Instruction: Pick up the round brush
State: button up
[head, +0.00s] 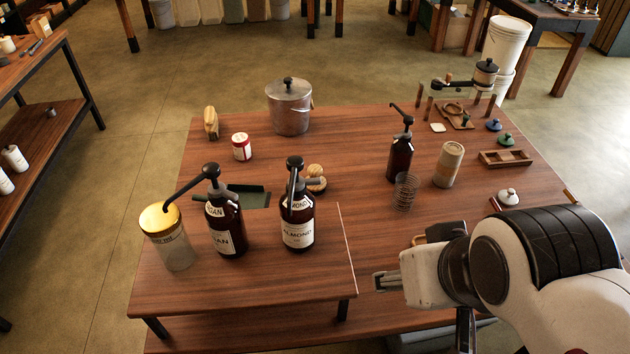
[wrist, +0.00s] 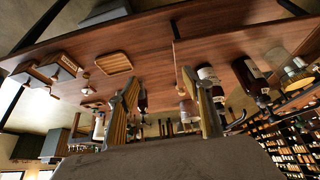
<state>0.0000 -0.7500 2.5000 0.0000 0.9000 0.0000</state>
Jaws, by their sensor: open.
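A small round wooden-topped piece with a dark lower part, which looks like the round brush (head: 316,176), sits on the table behind the almond pump bottle (head: 298,222), which partly hides it. My gripper (head: 383,281) is at the right of the raised shelf, nearer the camera than the brush and well apart from it. In the wrist view my gripper (wrist: 165,98) shows two spread fingers with nothing between them. I cannot clearly pick out the brush in the tilted wrist view.
A second dark pump bottle (head: 225,224) and a gold-lidded jar (head: 167,238) stand on the raised shelf (head: 270,285). Behind are a tan upright brush (head: 211,122), a red-labelled jar (head: 241,147) and a metal pot (head: 289,107). A wire coil (head: 405,191) stands right of the brush.

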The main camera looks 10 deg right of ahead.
aim_at(321, 173)
jog(key=shift+w, duration=0.15)
jog(key=w+d+f+n+t+h, duration=0.1)
jog(key=w+d+t, duration=0.2)
jog(key=w, duration=1.3)
jog(key=w+d+f+n+t, duration=0.1)
jog(key=w+d+n+t, duration=0.15)
jog(key=w, duration=1.45)
jog(key=w+a+f+n+t+y, duration=0.1)
jog(key=w+a+f+n+y, duration=0.15)
jog(key=w+f, duration=0.7)
jog(key=shift+w+a+f+n+t+y, duration=0.25)
jog(key=shift+a+f+y, duration=0.8)
jog(key=shift+f, duration=1.05)
jog(key=shift+w+a+f+t+y, duration=0.1)
jog(key=shift+w+a+f+y, duration=0.2)
jog(key=shift+a+f+y, duration=1)
jog(key=shift+w+a+f+n+t+y, duration=0.15)
jog(key=shift+w+a+f+y, duration=0.2)
jog(key=shift+f+y, duration=1.8)
jog(key=shift+f+h, duration=0.8)
jog(key=shift+h, duration=0.05)
jog(key=shift+x, duration=1.3)
